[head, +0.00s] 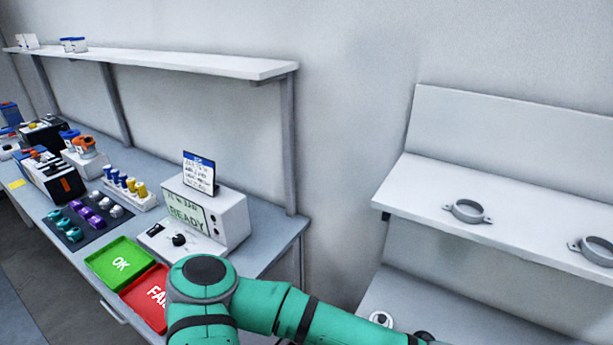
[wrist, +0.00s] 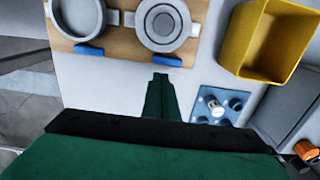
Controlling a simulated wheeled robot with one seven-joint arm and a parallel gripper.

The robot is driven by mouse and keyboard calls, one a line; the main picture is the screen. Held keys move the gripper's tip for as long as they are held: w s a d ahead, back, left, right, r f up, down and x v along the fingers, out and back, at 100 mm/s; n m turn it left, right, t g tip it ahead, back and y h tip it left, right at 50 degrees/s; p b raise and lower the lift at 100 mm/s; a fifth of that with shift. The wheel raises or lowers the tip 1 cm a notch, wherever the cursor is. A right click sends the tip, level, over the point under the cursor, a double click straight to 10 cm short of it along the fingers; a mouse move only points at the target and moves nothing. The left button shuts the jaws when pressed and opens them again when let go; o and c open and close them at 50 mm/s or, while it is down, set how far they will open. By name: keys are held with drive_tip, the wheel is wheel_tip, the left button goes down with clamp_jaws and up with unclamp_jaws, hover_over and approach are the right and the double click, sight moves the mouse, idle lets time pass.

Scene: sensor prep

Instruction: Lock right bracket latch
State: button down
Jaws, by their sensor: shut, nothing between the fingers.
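In the wrist view, a wooden board (wrist: 122,40) carries two grey ring brackets. The right bracket (wrist: 163,25) has a round grey part inside its ring; the left bracket (wrist: 78,18) looks empty. The right bracket latch (wrist: 168,61) is a blue bar at the board's lower edge, below the right ring. The left latch (wrist: 89,50) is a similar blue bar below the left ring. My gripper (wrist: 161,79) is shut and empty, its tip just below the right latch; I cannot tell whether they touch. The head view does not show the gripper or this board.
A yellow bin (wrist: 268,38) and a blue holder (wrist: 222,103) with small round parts stand to the right in the wrist view. In the head view are a green OK tray (head: 120,261), a red tray (head: 146,297) and a wall shelf (head: 500,212) with grey rings.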

drive_tip(key=shift+w+a, duration=0.15)
drive_tip(key=shift+a, duration=0.25)
idle(0.7)
drive_tip(key=shift+w+a, duration=0.2)
drive_tip(key=shift+a, duration=0.05)
drive_tip(key=shift+w, duration=0.1)
drive_tip(key=shift+w+a, duration=0.15)
drive_tip(key=shift+a, duration=0.1)
idle(0.4)
drive_tip(key=shift+r, duration=0.15)
drive_tip(key=shift+w+d+r, duration=0.1)
drive_tip(key=shift+w+r, duration=0.05)
drive_tip(key=shift+r, duration=1.3)
drive_tip(key=shift+w+d+r, duration=0.1)
drive_tip(key=shift+w+r, duration=0.05)
drive_tip(key=shift+r, duration=1.25)
